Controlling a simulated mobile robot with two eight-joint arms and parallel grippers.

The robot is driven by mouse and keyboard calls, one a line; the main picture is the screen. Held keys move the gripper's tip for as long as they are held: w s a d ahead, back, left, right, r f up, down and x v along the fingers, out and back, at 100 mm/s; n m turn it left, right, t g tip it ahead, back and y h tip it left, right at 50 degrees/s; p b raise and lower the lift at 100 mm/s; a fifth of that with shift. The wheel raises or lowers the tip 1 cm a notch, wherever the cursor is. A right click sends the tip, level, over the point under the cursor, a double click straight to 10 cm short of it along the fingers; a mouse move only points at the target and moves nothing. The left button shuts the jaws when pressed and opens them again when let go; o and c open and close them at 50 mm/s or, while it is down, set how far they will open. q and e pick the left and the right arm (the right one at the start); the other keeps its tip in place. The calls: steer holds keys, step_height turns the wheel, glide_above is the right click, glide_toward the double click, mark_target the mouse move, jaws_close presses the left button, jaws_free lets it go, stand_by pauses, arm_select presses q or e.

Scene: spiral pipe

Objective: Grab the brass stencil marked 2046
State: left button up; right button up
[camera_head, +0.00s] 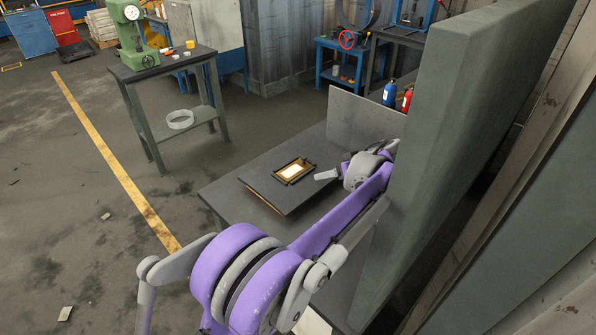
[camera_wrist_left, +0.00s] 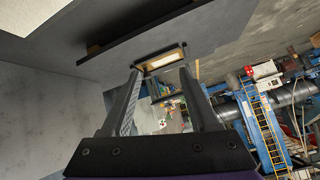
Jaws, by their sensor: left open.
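A small brass-edged rectangular plate with a pale middle, the stencil (camera_head: 293,171), lies flat on a dark board (camera_head: 270,196) on the grey table. Its marking is too small to read. My left gripper (camera_head: 325,175) is just right of the stencil, pointing toward it and apart from it. In the left wrist view the gripper (camera_wrist_left: 160,73) has its two fingers spread, with nothing between them. The stencil (camera_wrist_left: 161,59) shows just beyond the fingertips, roughly between them. My right gripper is not in view.
The grey table (camera_head: 228,196) has an upright panel (camera_head: 362,115) at its back. A tall grey-green slab (camera_head: 450,120) stands close on the right beside my arm. A workbench (camera_head: 165,65) with a green machine (camera_head: 131,32) stands at the back left. Open floor lies left.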

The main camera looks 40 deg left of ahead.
mark_target(306, 158)
arm_select(q)
steer(key=w+a+n+y, duration=0.1)
steer(key=w, duration=0.1)
steer(key=w+a+f+n+g+y, duration=0.1)
steer(key=w+a+n, duration=0.1)
steer(key=w, duration=0.1)
steer(key=w+a+f+n+y+b, duration=0.1)
steer(key=w+a+n, duration=0.1)
steer(key=shift+w+a+f+g, duration=0.25)
steer(key=shift+g, duration=0.05)
steer(key=shift+w+a+f+n+y, duration=0.25)
steer(key=shift+w+a+n+y, duration=0.15)
steer(key=shift+n+y, duration=0.15)
steer(key=x, duration=0.5)
steer(key=shift+a, duration=0.1)
steer(key=shift+f+x, duration=0.15)
steer(key=shift+x, duration=1.25)
steer(key=shift+f+x, duration=0.1)
steer(key=shift+x, duration=1.25)
jaws_close()
